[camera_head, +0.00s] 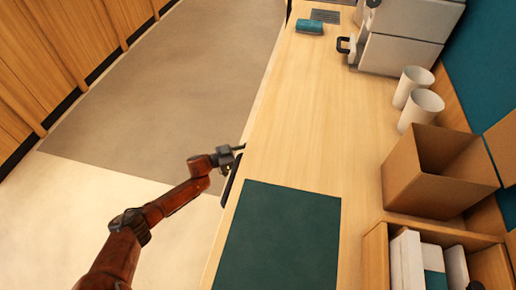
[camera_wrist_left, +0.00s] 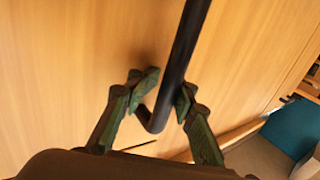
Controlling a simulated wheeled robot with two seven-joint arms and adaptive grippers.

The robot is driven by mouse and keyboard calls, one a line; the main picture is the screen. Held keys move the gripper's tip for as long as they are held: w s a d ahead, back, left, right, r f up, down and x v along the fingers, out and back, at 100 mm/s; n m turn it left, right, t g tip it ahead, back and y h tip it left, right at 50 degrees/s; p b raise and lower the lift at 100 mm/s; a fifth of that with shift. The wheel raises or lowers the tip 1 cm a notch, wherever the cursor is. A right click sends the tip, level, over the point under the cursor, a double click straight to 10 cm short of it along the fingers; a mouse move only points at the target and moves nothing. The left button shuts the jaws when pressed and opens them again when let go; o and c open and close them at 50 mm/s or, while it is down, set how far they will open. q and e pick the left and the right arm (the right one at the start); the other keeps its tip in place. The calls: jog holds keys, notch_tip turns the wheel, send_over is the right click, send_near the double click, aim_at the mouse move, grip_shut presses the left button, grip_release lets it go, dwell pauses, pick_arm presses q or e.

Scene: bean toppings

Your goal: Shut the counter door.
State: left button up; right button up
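The counter door (camera_wrist_left: 80,60) is a light wood panel that fills most of the left wrist view. A black bar handle (camera_wrist_left: 182,50) runs down across it and bends in near its lower end. My left gripper (camera_wrist_left: 167,92) has one finger on each side of the handle, close against it, and appears shut on it. In the head view my left gripper (camera_head: 230,158) is at the counter's left edge, by a dark strip that looks like the handle (camera_head: 233,180). The door's face is hidden there, so I cannot tell how far open it is. My right gripper is not in view.
The wooden counter (camera_head: 310,120) carries a dark green mat (camera_head: 280,240), a cardboard box (camera_head: 430,185), white cups (camera_head: 421,107), a teal item (camera_head: 309,27) and a grey machine (camera_head: 400,40). Open floor (camera_head: 170,90) lies left of the counter, with wooden panels (camera_head: 60,40) beyond.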

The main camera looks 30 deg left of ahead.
pick_arm(q)
jog(key=shift+s+a, duration=0.1)
jog(key=shift+a, duration=0.2)
